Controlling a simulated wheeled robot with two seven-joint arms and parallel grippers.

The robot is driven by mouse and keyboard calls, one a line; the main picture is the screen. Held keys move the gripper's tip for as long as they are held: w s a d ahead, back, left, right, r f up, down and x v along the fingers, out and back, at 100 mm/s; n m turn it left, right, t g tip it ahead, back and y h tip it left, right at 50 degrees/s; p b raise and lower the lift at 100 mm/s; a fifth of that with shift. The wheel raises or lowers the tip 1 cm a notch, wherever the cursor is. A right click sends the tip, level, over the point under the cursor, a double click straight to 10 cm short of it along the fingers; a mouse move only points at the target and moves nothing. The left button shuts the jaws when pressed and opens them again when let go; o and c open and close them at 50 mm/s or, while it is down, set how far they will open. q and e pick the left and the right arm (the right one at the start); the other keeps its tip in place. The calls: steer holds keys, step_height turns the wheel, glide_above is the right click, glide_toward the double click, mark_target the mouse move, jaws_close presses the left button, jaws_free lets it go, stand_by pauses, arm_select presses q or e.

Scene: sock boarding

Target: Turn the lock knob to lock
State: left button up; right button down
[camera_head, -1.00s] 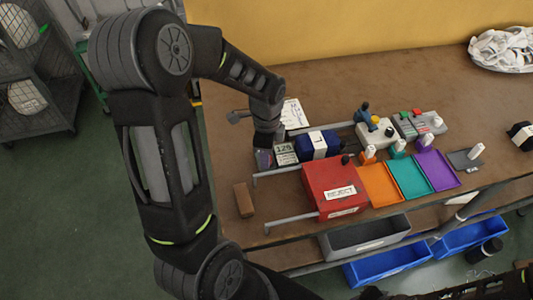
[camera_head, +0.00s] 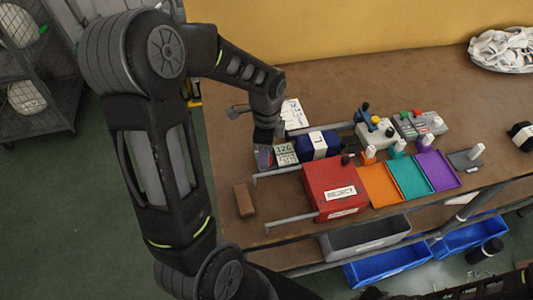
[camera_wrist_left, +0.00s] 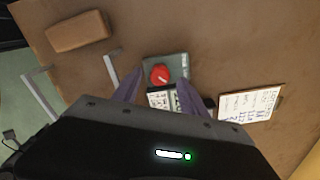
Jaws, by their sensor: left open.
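In the left wrist view a round red knob (camera_wrist_left: 160,74) sits on a grey-green plate (camera_wrist_left: 178,63), beside a small panel with white labels (camera_wrist_left: 160,97). My left gripper (camera_wrist_left: 158,84) is open, with one purple finger on each side of the knob and its plate. I cannot tell whether the fingers touch the knob. In the head view my left gripper (camera_head: 264,157) points down at the left end of the labelled panel (camera_head: 285,151), and the knob is hidden there. My right gripper is not in view.
A brown block (camera_head: 244,200) lies near the table's left edge. A red REJECT box (camera_head: 335,188), a dark blue item (camera_head: 318,145) and metal rails (camera_head: 290,169) stand close to the right. A white card (camera_head: 294,114) lies behind. Coloured trays (camera_head: 408,176) lie further right.

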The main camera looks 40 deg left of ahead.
arm_select(q)
step_height(320, 180, up, 6)
steer(key=shift+r, duration=0.15)
stand_by(0.6)
